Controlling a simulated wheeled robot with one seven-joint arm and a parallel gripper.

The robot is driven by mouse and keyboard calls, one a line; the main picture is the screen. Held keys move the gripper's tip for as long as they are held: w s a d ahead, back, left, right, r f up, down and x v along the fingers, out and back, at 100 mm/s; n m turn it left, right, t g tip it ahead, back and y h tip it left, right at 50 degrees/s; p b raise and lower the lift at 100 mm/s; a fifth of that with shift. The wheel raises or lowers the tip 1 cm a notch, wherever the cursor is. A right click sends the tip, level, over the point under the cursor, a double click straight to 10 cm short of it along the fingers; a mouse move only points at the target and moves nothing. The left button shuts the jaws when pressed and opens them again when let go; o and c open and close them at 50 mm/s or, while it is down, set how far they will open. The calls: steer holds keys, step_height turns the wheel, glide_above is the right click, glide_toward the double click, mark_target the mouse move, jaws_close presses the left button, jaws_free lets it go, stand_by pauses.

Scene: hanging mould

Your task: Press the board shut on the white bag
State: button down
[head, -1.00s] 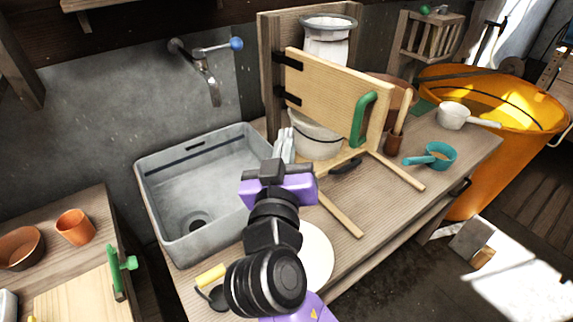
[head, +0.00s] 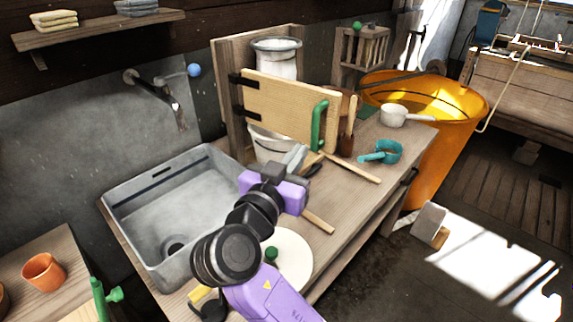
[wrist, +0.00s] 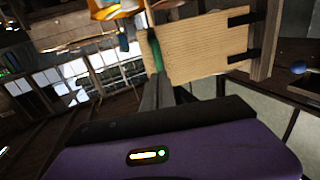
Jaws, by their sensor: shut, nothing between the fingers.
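The light wooden board (head: 280,103) hangs on two black hinges at its left edge, with a green handle (head: 318,125) near its right edge. It stands swung out in front of the upright back plank (head: 226,62). My gripper (head: 296,156) is shut and empty, in front of the board's lower edge and left of the handle. In the wrist view the board (wrist: 205,50) and handle (wrist: 154,50) lie beyond the fingertips (wrist: 160,85); contact cannot be told.
A white bucket (head: 268,146) stands under the board. A grey sink (head: 165,200) is at left. A teal scoop (head: 382,152), white dipper (head: 394,115) and large orange tub (head: 430,160) are at right. A white disc (head: 290,255) lies at the bench front.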

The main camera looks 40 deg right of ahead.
mark_target(314, 134)
steer(key=p+x, duration=0.1)
steer(key=x, duration=0.5)
stand_by(0.3)
